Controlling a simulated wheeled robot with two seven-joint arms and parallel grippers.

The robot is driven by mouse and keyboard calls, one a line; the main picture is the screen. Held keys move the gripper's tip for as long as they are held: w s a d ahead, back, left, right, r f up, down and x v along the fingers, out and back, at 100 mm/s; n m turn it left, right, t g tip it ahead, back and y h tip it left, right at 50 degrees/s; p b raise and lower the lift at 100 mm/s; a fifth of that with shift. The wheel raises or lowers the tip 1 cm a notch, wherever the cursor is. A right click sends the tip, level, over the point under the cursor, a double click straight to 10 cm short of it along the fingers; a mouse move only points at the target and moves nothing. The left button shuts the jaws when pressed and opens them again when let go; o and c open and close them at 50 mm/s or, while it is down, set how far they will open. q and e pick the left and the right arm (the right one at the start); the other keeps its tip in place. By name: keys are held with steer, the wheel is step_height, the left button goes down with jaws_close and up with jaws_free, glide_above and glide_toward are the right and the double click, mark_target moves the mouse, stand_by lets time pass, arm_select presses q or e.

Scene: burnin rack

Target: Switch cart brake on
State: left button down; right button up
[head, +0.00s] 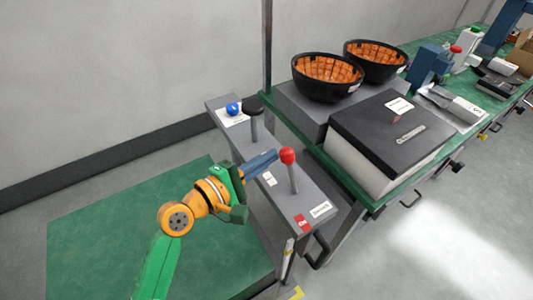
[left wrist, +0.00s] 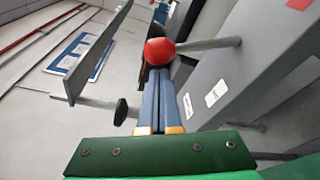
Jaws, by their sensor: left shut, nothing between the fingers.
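A lever with a red ball knob (head: 288,156) stands up from the grey panel (head: 240,146) of the cart. The red knob (left wrist: 160,51) also shows in the left wrist view, just beyond my fingertips. My left gripper (head: 274,156) is shut and empty, its blue fingers beside the knob on its left; I cannot tell whether they touch it. The shut fingers also show in the left wrist view (left wrist: 160,78). A second lever with a black knob (head: 253,106) stands farther back, near a blue ball knob (head: 232,109). The panel labels are too small to read. My right gripper is not in view.
A green-topped bench (head: 374,200) stands right of the panel, with two black bowls with orange insides (head: 327,77) (head: 375,61) and a dark-lidded box (head: 385,130). A black handle (head: 325,247) is below the panel's near end. Open floor lies at the right.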

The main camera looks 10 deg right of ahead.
mark_target(287, 156)
arm_select(q)
steer(key=shift+w+f, duration=0.1)
